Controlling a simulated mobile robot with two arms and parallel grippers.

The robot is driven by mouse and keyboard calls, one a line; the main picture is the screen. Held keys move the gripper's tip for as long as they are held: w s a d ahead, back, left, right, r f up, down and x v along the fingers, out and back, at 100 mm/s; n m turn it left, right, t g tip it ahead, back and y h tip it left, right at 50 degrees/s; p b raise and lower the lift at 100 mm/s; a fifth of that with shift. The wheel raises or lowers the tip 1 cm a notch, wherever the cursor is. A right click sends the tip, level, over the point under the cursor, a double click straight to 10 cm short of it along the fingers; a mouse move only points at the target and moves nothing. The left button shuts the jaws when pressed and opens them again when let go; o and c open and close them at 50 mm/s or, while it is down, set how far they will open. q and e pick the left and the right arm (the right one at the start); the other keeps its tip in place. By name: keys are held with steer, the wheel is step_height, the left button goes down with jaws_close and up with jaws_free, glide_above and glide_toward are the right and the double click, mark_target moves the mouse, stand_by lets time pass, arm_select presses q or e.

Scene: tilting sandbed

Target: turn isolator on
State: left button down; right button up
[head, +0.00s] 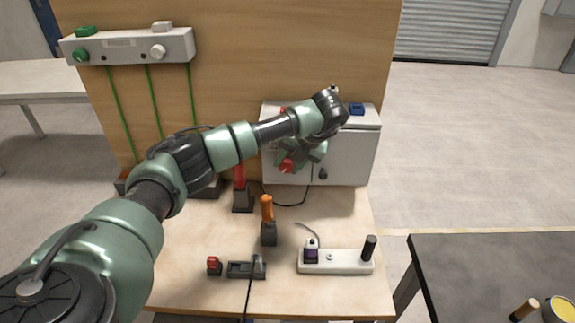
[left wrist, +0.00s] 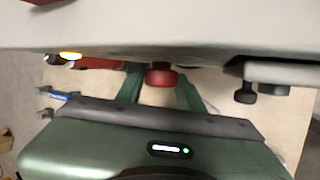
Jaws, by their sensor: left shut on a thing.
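The isolator is a red rotary knob (head: 286,166) low on the front of a light grey box (head: 352,150). My left gripper (head: 290,160) is at the box front, shut on the red knob. In the left wrist view the red knob (left wrist: 160,78) sits between the two green fingers of my left gripper (left wrist: 159,90). My left wrist and fingers cover part of the box front and the knob, so its pointer position cannot be read. My right gripper is not in view.
A black knob (head: 323,174) is right of the isolator. A blue part (head: 357,109) tops the box. Red (head: 239,190) and orange (head: 267,210) levers stand on the bench before it. A white power strip (head: 336,262) lies in front. A wooden panel (head: 240,50) rises behind.

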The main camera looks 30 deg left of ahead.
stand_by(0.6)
arm_select(q)
steer(key=c, duration=0.9)
jaws_free()
steer(key=shift+d+r+b, duration=0.35)
steer(key=shift+r+b, duration=0.05)
steer(key=shift+r, duration=0.05)
steer(key=b+v, duration=0.1)
steer(key=v, duration=0.5)
steer(key=shift+d+r, duration=0.2)
steer(key=shift+r, duration=0.05)
steer(key=shift+w+d, duration=0.1)
